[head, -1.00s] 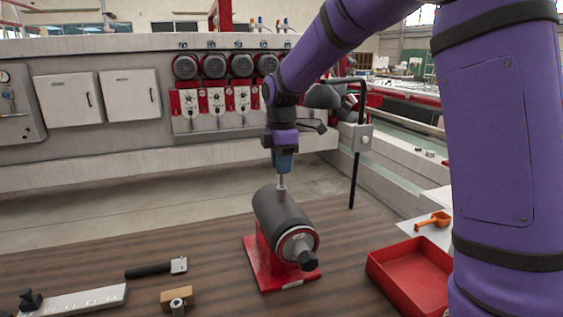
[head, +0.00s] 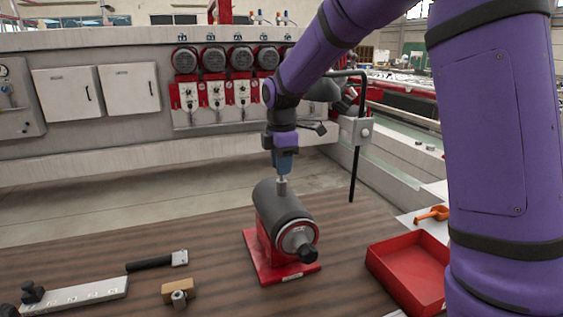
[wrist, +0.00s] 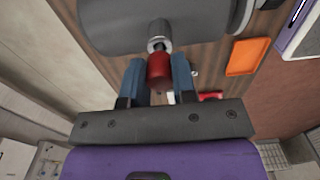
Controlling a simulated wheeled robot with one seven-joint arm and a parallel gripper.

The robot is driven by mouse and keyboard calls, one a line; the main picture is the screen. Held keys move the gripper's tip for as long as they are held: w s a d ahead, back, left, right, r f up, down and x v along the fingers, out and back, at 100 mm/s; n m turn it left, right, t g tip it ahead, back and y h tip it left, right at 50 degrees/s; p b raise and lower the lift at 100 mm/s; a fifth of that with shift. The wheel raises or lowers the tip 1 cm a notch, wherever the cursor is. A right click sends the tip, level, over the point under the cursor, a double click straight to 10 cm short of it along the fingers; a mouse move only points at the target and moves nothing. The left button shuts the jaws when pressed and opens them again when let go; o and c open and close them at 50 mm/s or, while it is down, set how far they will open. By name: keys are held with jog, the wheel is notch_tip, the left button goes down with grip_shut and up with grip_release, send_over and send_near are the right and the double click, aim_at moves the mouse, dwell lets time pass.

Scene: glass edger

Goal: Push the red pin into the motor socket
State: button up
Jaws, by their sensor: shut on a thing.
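The motor is a dark grey cylinder (head: 277,210) lying on a red stand (head: 262,262). It also fills the top of the wrist view (wrist: 115,22). A silver upright socket (head: 282,188) rises from its top; its ring shows in the wrist view (wrist: 159,43). My gripper (head: 283,172) is above the socket, with its blue fingers (wrist: 160,82) shut on the red pin (wrist: 160,69). The pin lines up closely with the socket ring and appears to meet it. How deep its tip sits is hidden. The pin's red part cannot be made out in the head view.
A red tray (head: 415,262) stands to the right, with an orange scoop (head: 433,214) behind it. A black-handled tool (head: 157,263), a small brown block (head: 180,287) and a numbered metal plate (head: 85,294) lie at the left. The table between them and the motor is clear.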

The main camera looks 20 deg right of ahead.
jog(key=shift+f, duration=1)
jog(key=o, duration=1)
jog(key=shift+r, duration=0.1)
notch_tip(320, 180, up, 11)
jog(key=shift+f, duration=0.15)
